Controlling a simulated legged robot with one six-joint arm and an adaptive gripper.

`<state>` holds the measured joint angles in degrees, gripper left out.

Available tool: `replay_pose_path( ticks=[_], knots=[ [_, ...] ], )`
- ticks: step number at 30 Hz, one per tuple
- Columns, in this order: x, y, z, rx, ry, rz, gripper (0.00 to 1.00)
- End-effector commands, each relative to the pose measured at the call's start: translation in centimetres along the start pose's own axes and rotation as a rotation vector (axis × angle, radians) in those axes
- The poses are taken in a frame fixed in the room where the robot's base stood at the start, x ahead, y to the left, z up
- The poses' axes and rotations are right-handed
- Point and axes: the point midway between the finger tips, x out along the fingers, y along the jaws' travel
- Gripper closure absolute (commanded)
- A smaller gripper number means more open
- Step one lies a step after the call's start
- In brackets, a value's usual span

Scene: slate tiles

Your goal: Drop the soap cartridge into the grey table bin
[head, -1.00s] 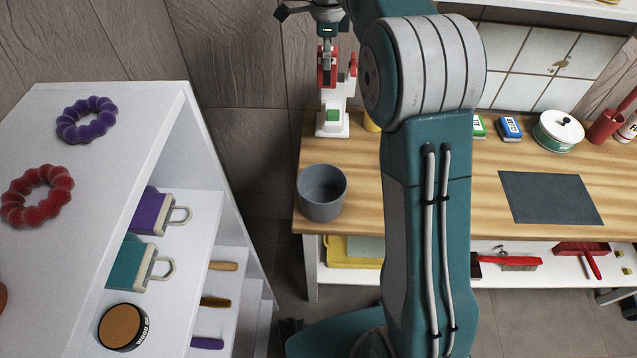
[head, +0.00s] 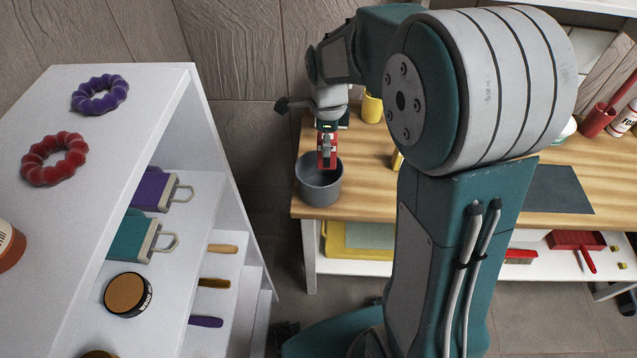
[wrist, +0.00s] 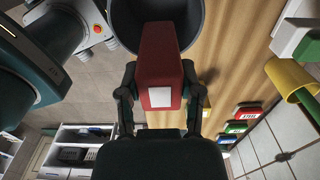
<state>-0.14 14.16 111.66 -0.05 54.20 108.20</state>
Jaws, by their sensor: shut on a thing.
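The soap cartridge is a red block with a white label, seen in the wrist view (wrist: 160,62) between the two dark fingers of my gripper (wrist: 161,98). My gripper is shut on it. In the head view the red cartridge (head: 327,153) hangs below my gripper (head: 327,138), with its lower end over the mouth of the grey table bin (head: 320,190). The bin stands upright at the table's left front corner. In the wrist view the bin's dark wall (wrist: 122,22) shows behind the cartridge. The bin's floor is hidden.
A yellow cup (head: 371,107) stands behind the bin on the wooden table (head: 365,200). A dark mat (head: 558,190) lies to the right. A white shelf (head: 175,90) with rings and brushes stands left. My arm hides the table's middle.

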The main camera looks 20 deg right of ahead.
Motion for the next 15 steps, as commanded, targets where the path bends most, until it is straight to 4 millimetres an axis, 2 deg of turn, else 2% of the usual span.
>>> replay_pose_path(
  ticks=[9,15],
  knots=[
    [3.8,0.0,0.0,0.0,0.001,0.002,0.93],
    [4.7,0.0,0.0,0.0,0.001,0.002,0.93]
  ],
)
